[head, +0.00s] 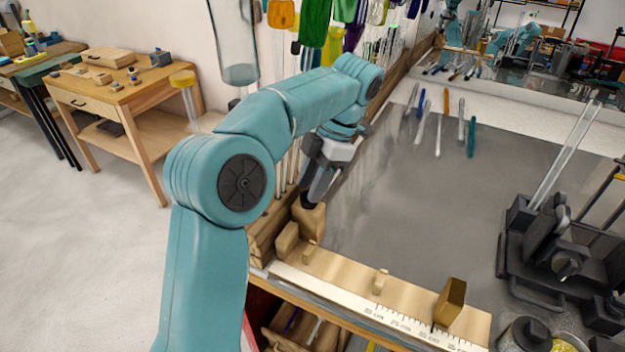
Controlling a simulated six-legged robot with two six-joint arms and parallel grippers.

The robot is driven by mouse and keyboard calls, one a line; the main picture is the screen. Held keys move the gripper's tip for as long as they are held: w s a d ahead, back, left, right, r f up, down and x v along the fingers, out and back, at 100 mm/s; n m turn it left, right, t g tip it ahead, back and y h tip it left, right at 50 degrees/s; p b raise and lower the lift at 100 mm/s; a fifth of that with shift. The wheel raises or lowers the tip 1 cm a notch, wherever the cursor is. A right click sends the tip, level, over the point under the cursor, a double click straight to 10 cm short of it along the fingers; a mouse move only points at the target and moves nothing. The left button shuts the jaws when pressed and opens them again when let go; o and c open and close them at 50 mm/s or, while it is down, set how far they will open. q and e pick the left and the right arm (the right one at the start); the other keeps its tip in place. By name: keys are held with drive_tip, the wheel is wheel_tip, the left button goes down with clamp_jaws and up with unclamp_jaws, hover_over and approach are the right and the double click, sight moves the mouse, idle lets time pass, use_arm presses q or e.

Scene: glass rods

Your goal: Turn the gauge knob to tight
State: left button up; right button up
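The gauge is a pale wooden board (345,285) with a white ruled scale (385,317) along the table's front edge. It carries a wooden block (309,219) at its left end, small pegs, and a brown angled block (450,302) near its right end. A dark round knob (308,200) shows on top of the left block. My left gripper (316,192) points down right at this knob, its fingertips at or against it. Whether the fingers close on the knob is too small to tell. My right gripper is out of view.
A dark clamp-like device (560,255) holding a glass rod (567,150) stands at the right. Several coloured-handled tools (443,115) lie at the back of the grey tabletop (400,220), whose middle is clear. A wooden side table (125,85) stands at the left.

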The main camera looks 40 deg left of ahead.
use_arm(q)
drive_tip(key=shift+w+d+r, duration=0.1)
drive_tip(key=shift+w+r, duration=0.05)
drive_tip(key=p+v, duration=0.4)
drive_tip(key=v, duration=0.3)
drive_tip(key=shift+r, duration=0.15)
